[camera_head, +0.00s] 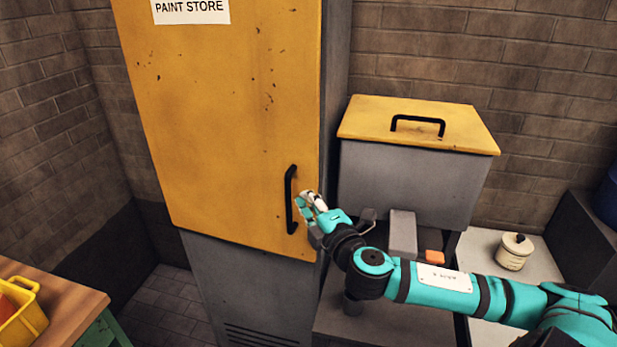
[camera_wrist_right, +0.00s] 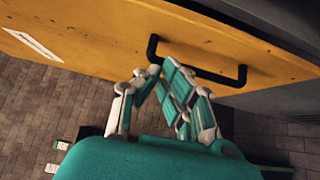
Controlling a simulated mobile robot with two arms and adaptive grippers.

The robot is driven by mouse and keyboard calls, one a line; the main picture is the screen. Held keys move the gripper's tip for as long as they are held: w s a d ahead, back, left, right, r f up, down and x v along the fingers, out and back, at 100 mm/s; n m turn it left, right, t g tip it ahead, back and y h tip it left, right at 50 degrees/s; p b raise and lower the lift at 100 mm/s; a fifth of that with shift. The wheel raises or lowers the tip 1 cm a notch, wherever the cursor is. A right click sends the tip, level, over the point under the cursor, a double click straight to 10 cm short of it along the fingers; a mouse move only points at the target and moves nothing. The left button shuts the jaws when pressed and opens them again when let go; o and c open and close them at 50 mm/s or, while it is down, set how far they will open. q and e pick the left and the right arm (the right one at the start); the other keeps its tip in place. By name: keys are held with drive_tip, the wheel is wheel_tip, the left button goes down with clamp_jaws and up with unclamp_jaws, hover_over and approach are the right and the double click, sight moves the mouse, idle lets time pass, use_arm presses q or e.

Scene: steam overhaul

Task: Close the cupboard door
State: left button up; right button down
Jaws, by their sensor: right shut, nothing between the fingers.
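The cupboard door (camera_head: 225,130) is a worn yellow panel with a "PAINT STORE" label at its top, on a tall grey cupboard (camera_head: 235,285). It lies against the cupboard front, with no clear gap showing; I cannot tell whether it is fully shut. Its black bar handle (camera_head: 289,200) is upright near the right edge. My right gripper (camera_head: 307,199) is shut and empty, just right of the handle at the door's edge. In the right wrist view the fingertips (camera_wrist_right: 158,70) are close to the handle (camera_wrist_right: 212,76); contact is unclear. My left gripper is out of view.
A grey bin with a yellow lid (camera_head: 415,122) stands right of the cupboard, behind my right arm. A white pot (camera_head: 514,252) sits on a pale surface at the right. A wooden bench (camera_head: 65,302) with a yellow crate (camera_head: 22,325) is at the lower left.

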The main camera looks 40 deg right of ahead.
sight(299, 173)
drive_tip(key=w+d, duration=0.1)
drive_tip(key=w+d+p, duration=0.1)
drive_tip(key=w, duration=0.1)
drive_tip(key=w+d+p, duration=0.1)
drive_tip(key=w, duration=0.1)
drive_tip(key=shift+w+d, duration=0.25)
drive_tip(key=shift+d, duration=0.15)
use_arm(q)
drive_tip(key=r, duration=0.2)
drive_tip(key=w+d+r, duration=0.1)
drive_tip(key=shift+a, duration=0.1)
